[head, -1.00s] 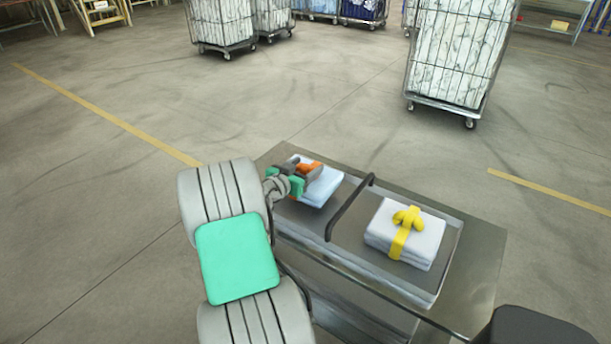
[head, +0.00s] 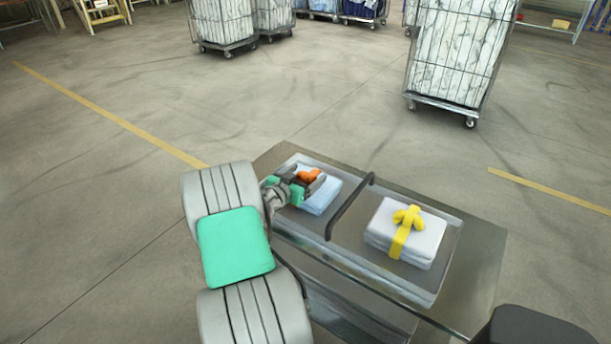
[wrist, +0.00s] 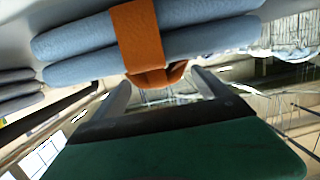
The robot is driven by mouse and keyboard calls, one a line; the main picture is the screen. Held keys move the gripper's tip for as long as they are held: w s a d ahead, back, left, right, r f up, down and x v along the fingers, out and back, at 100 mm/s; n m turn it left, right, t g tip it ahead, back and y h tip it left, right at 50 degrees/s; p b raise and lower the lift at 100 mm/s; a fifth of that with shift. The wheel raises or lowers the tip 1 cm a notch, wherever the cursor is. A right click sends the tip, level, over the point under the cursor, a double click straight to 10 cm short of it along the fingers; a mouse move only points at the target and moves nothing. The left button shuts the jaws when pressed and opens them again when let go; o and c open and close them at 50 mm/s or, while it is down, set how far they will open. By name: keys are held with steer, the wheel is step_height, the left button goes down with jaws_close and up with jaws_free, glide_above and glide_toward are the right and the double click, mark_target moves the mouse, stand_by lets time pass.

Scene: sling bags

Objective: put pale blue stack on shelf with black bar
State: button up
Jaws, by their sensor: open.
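The pale blue stack (head: 322,196) is folded cloth with an orange band, in the left part of a metal tray (head: 455,245) on a cart. A black bar (head: 350,208) crosses the tray just right of the stack. My gripper (head: 307,180) is at the stack's upper left, over the orange band. In the wrist view the pale blue stack (wrist: 205,42) fills the top, and my open gripper (wrist: 163,85) has its fingers on either side of the band's orange knot. I cannot tell whether the fingers touch it. The stack's left side is partly hidden by my gripper.
A white stack with a yellow band (head: 392,236) lies in the tray right of the bar. The cart's metal top (head: 485,265) is bare at the right. Wire laundry cages (head: 455,60) stand farther back, with open floor between.

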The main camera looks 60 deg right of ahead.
steer(key=shift+r+p, duration=0.25)
steer(key=shift+p, duration=0.05)
steer(key=w+a+n+t+y+b, duration=0.1)
steer(key=w+a+n+y, duration=0.2)
steer(key=a, duration=0.7)
steer(key=w+a+n+t+y, duration=0.25)
steer(key=w+a, duration=0.25)
steer(key=a, duration=0.6)
steer(key=w+a+n+t+y+b, duration=0.1)
steer(key=w+a+y, duration=0.25)
steer(key=a, duration=0.65)
steer(key=s+a+r+n+y, duration=0.1)
steer(key=a+n, duration=0.3)
steer(key=a, duration=0.4)
steer(key=s+a+r+n+y, duration=0.1)
steer(key=s+a+n+y, duration=0.2)
steer(key=a, duration=0.6)
steer(key=s+a+n+y, duration=0.2)
steer(key=a+n, duration=0.4)
steer(key=a, duration=0.2)
steer(key=shift+a+r+y, duration=0.4)
